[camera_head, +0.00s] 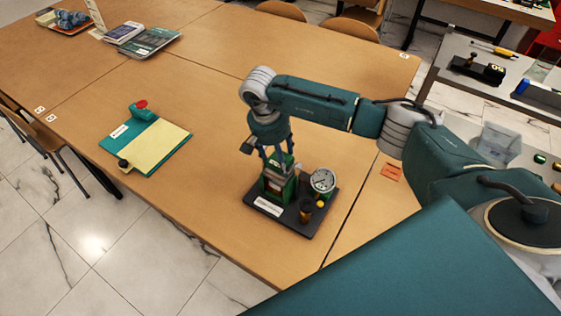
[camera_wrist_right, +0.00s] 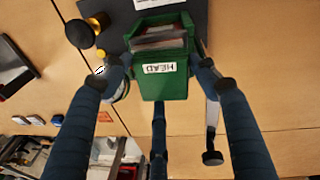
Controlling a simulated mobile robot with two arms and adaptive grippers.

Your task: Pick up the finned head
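The finned head is a green block labelled HEAD (camera_wrist_right: 165,85) with thin plates in its top. It also shows in the head view (camera_head: 272,186), upright at the left part of a black base plate (camera_head: 259,209). My right gripper (camera_head: 277,160) points down over it. In the right wrist view the right gripper's fingers (camera_wrist_right: 161,65) stand on both sides of the head, close to its side walls. I cannot tell whether they press on it. Part of the head is hidden behind the fingers in the head view. My left gripper is not in view.
A green clipboard (camera_head: 117,143) with yellow paper lies to the left. The table between is clear.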

